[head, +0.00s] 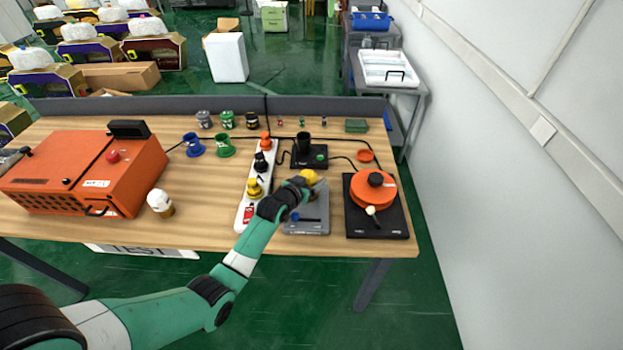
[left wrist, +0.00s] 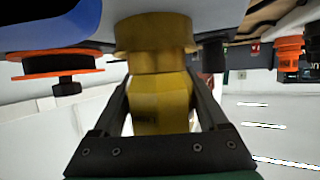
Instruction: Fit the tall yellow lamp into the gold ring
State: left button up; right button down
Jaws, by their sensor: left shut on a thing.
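My left gripper (head: 302,185) is shut on a tall yellow lamp (left wrist: 160,98), whose faceted body fills the space between the fingers in the left wrist view. A yellow top (head: 309,176) shows past the gripper in the head view, above the grey box (head: 313,227). In the left wrist view a wider gold collar (left wrist: 155,33) surrounds the lamp's far end, close to a pale surface. I cannot tell whether this collar is the gold ring or part of the lamp, nor whether the lamp is seated. My right gripper is not in view.
A white strip (head: 243,218) with orange, black and yellow (head: 254,187) pieces stands left of the gripper. An orange reel (head: 372,195) on a black base is to the right. A black unit (head: 309,160) stands behind. An orange machine (head: 85,172) fills the table's left.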

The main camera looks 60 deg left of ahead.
pick_arm(q)
jog(key=o, duration=1.4)
jog(key=shift+s+d+r+p, duration=0.25)
jog(key=shift+s+p, duration=0.05)
jog(key=shift+s, duration=0.05)
jog(key=p+v, duration=0.3)
jog(key=v, duration=0.7)
jog(key=shift+s+d+p, duration=0.25)
jog(key=shift+p, duration=0.1)
